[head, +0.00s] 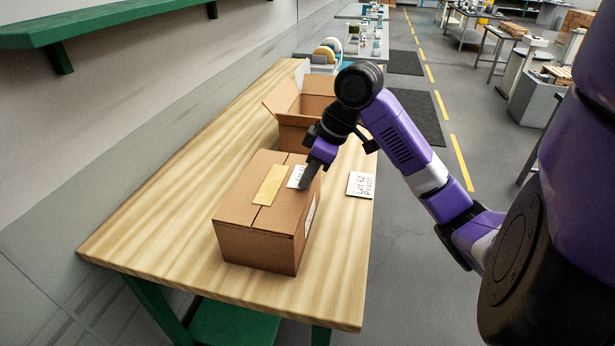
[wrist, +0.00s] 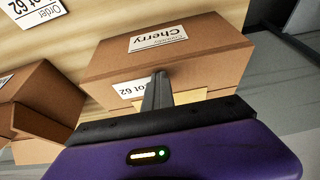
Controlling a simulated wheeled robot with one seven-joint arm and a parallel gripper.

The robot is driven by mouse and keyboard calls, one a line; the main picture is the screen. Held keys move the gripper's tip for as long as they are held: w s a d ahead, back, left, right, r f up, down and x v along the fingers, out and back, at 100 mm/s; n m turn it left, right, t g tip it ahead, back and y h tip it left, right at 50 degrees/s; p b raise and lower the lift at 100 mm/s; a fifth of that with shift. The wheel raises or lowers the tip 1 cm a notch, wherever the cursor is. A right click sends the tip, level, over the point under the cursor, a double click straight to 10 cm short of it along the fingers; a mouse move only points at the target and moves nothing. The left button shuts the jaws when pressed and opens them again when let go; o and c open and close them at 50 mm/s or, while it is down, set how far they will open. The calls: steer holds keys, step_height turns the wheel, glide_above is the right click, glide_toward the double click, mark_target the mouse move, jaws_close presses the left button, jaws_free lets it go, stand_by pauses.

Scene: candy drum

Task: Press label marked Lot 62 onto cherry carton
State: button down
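The cherry carton (head: 262,240) is a closed brown box on the wooden table, with a tan strip (head: 270,185) along its top. Its side label reading "Cherry" (wrist: 157,38) faces the wrist camera. A white label (head: 295,176) lies flat on the carton's top beside the strip; "ot 62" (wrist: 129,89) is readable in the wrist view. My gripper (head: 306,184) points down at this label, its fingers (wrist: 158,92) together and hiding part of it. I see nothing gripped between them. I cannot tell whether the fingertips touch the label.
An open carton (head: 297,122) stands behind the cherry carton. Tape rolls (head: 326,54) stand farther back. The table's left front (head: 150,240) is clear.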

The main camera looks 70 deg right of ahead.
steer(key=c, duration=1.7)
jaws_free()
steer(key=w+r+p+v, duration=0.1)
steer(key=p+v, duration=0.5)
steer(key=v, duration=0.7)
steer(key=shift+w, duration=0.55)
steer(key=shift+a+r, duration=0.1)
